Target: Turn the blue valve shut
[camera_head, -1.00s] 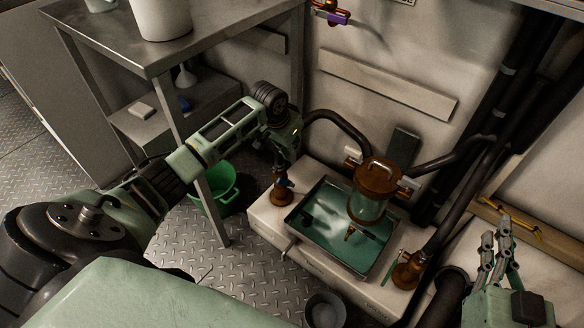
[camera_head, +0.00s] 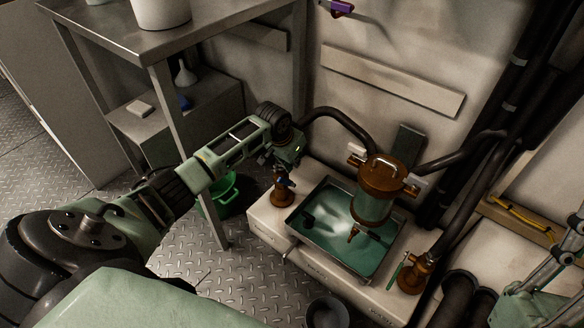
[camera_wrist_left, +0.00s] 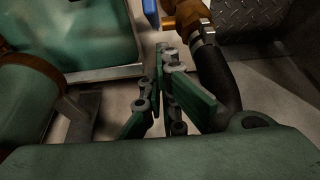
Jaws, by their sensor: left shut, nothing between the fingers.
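The blue valve (camera_head: 287,182) is a small blue handle on a brown fitting (camera_head: 282,196) at the left end of the pale plinth. In the left wrist view, part of the blue handle (camera_wrist_left: 151,12) shows at the top edge, beside the brass-coloured fitting (camera_wrist_left: 190,14) and a black hose. My left gripper (camera_head: 281,167) is just above the valve, fingers pointing down. In the left wrist view its fingers (camera_wrist_left: 168,52) are together and empty, apart from the handle in the picture. My right gripper (camera_head: 574,228) is at the right edge, partly cut off.
A metal tray (camera_head: 290,219) of teal liquid sits on the plinth, with a brown-capped glass vessel (camera_head: 382,174) over it. A green-handled valve (camera_head: 400,268) stands to the right. A steel table (camera_head: 105,50) stands behind my left arm, with a green bucket (camera_head: 226,190) below.

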